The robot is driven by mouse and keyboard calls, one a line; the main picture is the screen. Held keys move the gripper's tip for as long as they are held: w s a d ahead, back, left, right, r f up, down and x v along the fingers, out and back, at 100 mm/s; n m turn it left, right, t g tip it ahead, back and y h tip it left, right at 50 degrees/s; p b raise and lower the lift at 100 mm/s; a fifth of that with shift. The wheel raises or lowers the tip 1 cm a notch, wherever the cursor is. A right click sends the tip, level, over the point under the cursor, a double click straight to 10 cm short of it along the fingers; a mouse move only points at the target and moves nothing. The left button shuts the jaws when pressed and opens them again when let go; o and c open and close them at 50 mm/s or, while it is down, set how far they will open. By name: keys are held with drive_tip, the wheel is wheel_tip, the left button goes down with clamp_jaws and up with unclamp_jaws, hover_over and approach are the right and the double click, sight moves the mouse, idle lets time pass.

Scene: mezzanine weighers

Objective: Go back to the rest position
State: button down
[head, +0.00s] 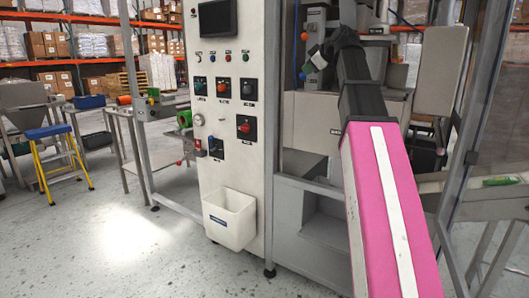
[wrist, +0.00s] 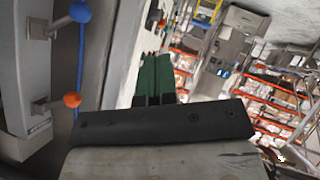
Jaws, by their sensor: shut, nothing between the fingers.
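My gripper (wrist: 152,62) shows in the wrist view as two dark green fingers beyond a black bar. The fingers are together with nothing between them. In the head view my arm, pink then black, reaches up on the right side, and its end is beside the right edge of the control cabinet (head: 228,160). The fingers are too small there to make out clearly. Near the arm's end are a blue ball knob (wrist: 80,12) and an orange ball knob (wrist: 72,100), to the left of the fingers in the wrist view. The fingers look apart from both knobs.
The cabinet carries several buttons and switches, a dark screen (head: 217,18) and a white bin (head: 229,218). Grey machine frames stand around my arm. A yellow and blue step stool (head: 53,158) is at far left. Open floor (head: 120,240) lies at front left.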

wheel_tip(320, 180, down, 39)
drive_tip(key=s+d+m+g+h, duration=0.1)
drive_tip(key=m+g+h, duration=0.3)
drive_tip(key=m, duration=0.4)
drive_tip(key=s+f+m+g+h, duration=0.1)
drive_tip(key=s+f+m, duration=0.1)
drive_tip(key=s+f, duration=0.4)
drive_tip(key=s+d+f+m+g+h, duration=0.1)
drive_tip(key=s+f, duration=0.6)
drive_tip(key=f, duration=0.7)
drive_tip(key=s+f+m+g+h, duration=0.1)
drive_tip(key=s+f+m+g, duration=0.1)
drive_tip(key=s+f, duration=0.4)
wheel_tip(320, 180, down, 5)
drive_tip(key=shift+s+d+r+m+g, duration=0.1)
drive_tip(key=shift+s+d+m+g, duration=0.25)
drive_tip(key=shift+g, duration=0.35)
